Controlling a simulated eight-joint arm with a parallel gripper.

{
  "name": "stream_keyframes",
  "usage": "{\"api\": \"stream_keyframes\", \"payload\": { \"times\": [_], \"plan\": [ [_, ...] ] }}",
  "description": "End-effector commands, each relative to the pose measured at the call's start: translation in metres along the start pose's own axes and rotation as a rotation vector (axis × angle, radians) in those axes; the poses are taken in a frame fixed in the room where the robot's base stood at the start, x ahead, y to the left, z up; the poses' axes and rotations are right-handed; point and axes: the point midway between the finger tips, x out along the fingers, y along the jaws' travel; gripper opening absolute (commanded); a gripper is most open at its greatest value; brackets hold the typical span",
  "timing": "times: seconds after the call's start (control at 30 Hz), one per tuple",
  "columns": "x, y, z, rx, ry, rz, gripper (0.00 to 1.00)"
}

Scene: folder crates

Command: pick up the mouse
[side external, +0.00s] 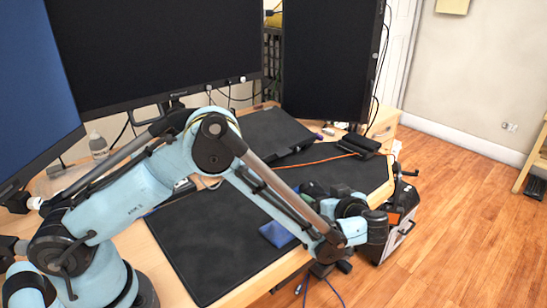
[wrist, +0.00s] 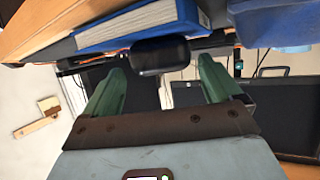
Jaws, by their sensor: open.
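A dark, rounded object that looks like the mouse (wrist: 160,55) shows in the wrist view, just beyond and between the tips of my gripper's green fingers. My gripper (wrist: 162,68) is open, with a clear gap between the fingers, and nothing is clasped. I cannot tell how far the mouse is from the fingertips. The mouse cannot be made out with certainty there.
A blue-covered book (wrist: 140,24) and a blue item (wrist: 272,24) are close by in the wrist view. A black desk mat (side external: 210,250), monitors (side external: 165,45), an orange cable (side external: 310,161) and a case (side external: 395,240) beside the desk surround the arm. Open floor (side external: 465,225) lies to the right.

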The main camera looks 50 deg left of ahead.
Motion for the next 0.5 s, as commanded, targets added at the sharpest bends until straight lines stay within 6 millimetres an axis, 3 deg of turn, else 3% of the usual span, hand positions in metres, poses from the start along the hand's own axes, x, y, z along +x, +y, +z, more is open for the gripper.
{"api": "stream_keyframes", "payload": {
  "times": [0.23,0.5],
  "plan": [
    [0.036,-0.005,0.001,-0.001,0.0,-0.003,0.92],
    [0.044,-0.005,0.001,0.001,0.0,-0.001,0.92]
  ]
}}
